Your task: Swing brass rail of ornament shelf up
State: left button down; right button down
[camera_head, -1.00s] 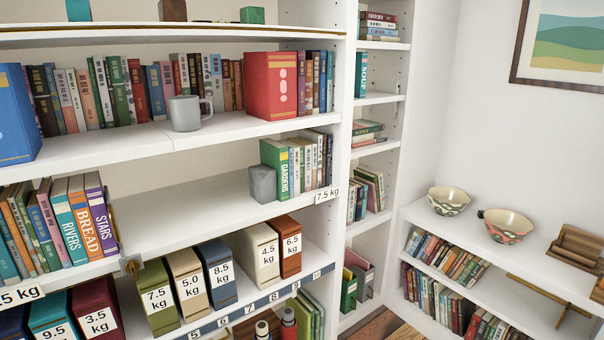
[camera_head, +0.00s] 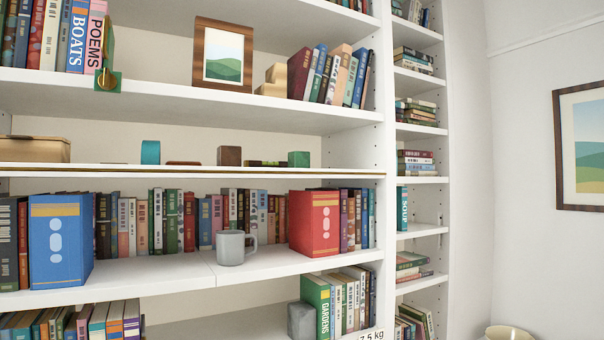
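The ornament shelf (camera_head: 340,172) runs across the middle of the head view, with small ornaments on it. A thin brass rail (camera_head: 200,173) runs along its front edge and lies low, at shelf level. On the shelf stand a tan box (camera_head: 35,149), a teal cylinder (camera_head: 150,152), a brown block (camera_head: 229,156) and a green block (camera_head: 298,159). The lower parts of some ornaments are hidden by the shelf edge. Neither of my grippers is in view.
Above is a shelf with books and a framed picture (camera_head: 222,55). A narrow bookcase (camera_head: 420,182) stands at the right.

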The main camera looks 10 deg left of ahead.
aim_at(2, 169)
jog(key=i+j+z, duration=0.1)
jog(key=j, duration=0.55)
jog(key=i+j+z, duration=0.1)
jog(key=j, duration=0.6)
jog(key=i+j+z, duration=0.1)
jog(key=j, duration=0.6)
jog(key=i+l+u, duration=0.15)
jog(key=l, duration=0.35)
jog(key=l+u, duration=0.15)
jog(key=l, duration=0.35)
